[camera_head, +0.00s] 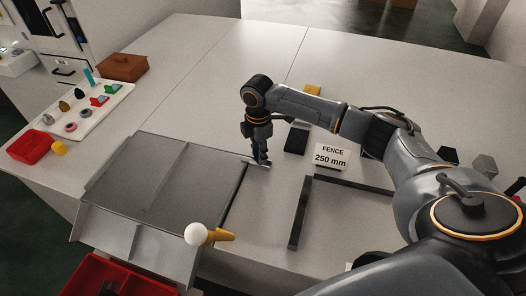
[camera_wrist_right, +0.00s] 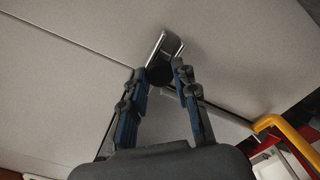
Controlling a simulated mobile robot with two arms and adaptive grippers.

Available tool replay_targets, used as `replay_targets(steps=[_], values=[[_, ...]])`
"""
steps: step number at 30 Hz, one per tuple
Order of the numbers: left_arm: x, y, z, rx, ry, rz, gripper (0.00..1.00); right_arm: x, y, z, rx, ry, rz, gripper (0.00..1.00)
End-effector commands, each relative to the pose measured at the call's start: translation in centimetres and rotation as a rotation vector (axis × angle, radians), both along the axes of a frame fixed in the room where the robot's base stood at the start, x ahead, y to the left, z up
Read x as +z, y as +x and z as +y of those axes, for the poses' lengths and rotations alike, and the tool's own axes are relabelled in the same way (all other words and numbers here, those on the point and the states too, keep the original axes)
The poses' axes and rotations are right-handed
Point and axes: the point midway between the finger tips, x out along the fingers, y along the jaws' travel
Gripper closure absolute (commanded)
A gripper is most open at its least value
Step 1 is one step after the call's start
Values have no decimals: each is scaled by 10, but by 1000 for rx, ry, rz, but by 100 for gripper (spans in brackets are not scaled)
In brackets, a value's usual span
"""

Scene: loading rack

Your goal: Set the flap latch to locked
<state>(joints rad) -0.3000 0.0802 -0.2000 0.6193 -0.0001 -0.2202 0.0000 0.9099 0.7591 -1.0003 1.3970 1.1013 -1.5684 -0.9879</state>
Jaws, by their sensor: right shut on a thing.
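The grey hinged plate (camera_head: 150,172) with ridges, which looks like the flap, lies at the left of the bench. A small metal lever at its right edge, which I take to be the flap latch (camera_wrist_right: 168,45), shows in the right wrist view as a bright bar with a dark round knob. My right gripper (camera_head: 262,161) reaches down over it, and its fingers (camera_wrist_right: 166,82) are shut on the latch, at the knob. The fingers hide part of the latch, so I cannot read its setting. My left gripper is not in view.
A white ball on a yellow-orange handle (camera_head: 218,236) stands at the plate's front right. A dark bar (camera_head: 299,213) and a "FENCE 250 mm" sign (camera_head: 331,156) lie to the right. A white tray (camera_head: 103,118) of small parts and a red bin (camera_head: 29,146) are at the left.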

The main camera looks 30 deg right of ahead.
Motion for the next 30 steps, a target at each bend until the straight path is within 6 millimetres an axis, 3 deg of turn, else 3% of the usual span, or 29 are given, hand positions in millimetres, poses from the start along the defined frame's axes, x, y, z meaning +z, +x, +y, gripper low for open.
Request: replay_targets(steps=[2,3,6,17,20,30], values=[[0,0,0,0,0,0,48,2,2,3,2,7,-9,100],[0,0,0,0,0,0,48,2,2,3,2,7,-9,65],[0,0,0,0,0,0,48,2,2,2,2,7,-9,48],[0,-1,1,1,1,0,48,6,1,1,1,5,-5,48],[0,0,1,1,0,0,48,18,2,2,1,6,-8,48],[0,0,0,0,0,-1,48,88,3,3,3,6,-10,48]])
